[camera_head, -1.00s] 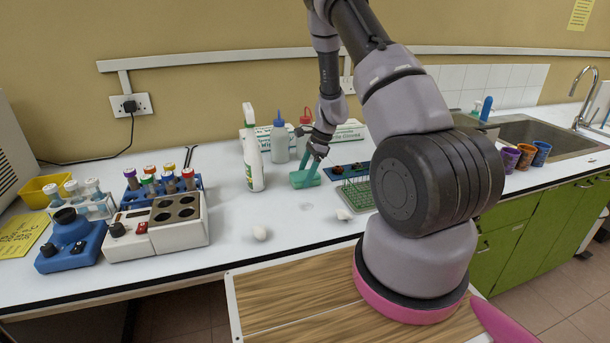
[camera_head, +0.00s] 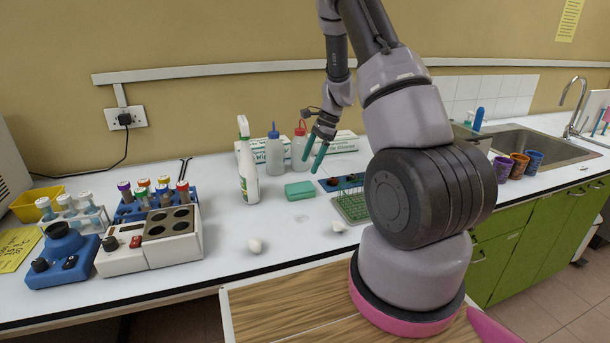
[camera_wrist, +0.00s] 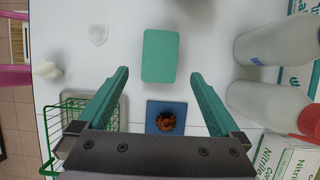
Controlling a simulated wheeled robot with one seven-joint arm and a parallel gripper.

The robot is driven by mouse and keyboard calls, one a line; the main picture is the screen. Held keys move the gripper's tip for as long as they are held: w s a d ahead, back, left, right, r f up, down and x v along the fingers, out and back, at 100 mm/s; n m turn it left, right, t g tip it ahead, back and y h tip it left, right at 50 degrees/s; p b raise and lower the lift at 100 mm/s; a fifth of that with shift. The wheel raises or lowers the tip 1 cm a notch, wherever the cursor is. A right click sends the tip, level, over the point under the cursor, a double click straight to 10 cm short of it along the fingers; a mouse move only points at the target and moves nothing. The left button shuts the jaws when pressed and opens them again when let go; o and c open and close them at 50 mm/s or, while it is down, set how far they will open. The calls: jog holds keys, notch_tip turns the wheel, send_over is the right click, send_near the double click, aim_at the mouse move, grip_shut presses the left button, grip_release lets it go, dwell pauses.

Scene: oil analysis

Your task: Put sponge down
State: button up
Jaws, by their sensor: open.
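The green sponge (camera_head: 299,190) lies flat on the white counter, just right of the white spray bottle. It also shows in the wrist view (camera_wrist: 160,56), beyond my fingertips and clear of them. My gripper (camera_head: 314,160) is open and empty, raised above the counter up and to the right of the sponge. Its two green fingers stand wide apart in the wrist view (camera_wrist: 158,74), with nothing between them touching.
A spray bottle (camera_head: 248,164) and two wash bottles (camera_head: 275,152) stand behind and left of the sponge. Crumpled white pieces (camera_head: 255,245) lie in front. Tube racks stand left.

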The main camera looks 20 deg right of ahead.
jog(key=s+a+r+n+t, duration=0.1)
jog(key=s+a+r+n, duration=0.15)
jog(key=r, duration=0.45)
jog(key=s+a+r+n+t, duration=0.1)
jog(key=s+r+n, duration=0.15)
jog(key=r, duration=0.55)
jog(key=s+a+r+n+t, duration=0.1)
jog(key=s+r, duration=0.3)
jog(key=r, duration=0.3)
jog(key=s+a+r+n+t+h, duration=0.1)
jog(key=s+r+n, duration=0.3)
jog(key=s, duration=0.5)
jog(key=s+a+r+n+t+h, duration=0.1)
jog(key=s+a+r+n+t, duration=0.1)
jog(key=s+r, duration=0.5)
jog(key=s+n+t, duration=0.1)
jog(key=s+n, duration=0.1)
jog(key=shift+s+h, duration=0.3)
jog(key=shift+a, duration=0.1)
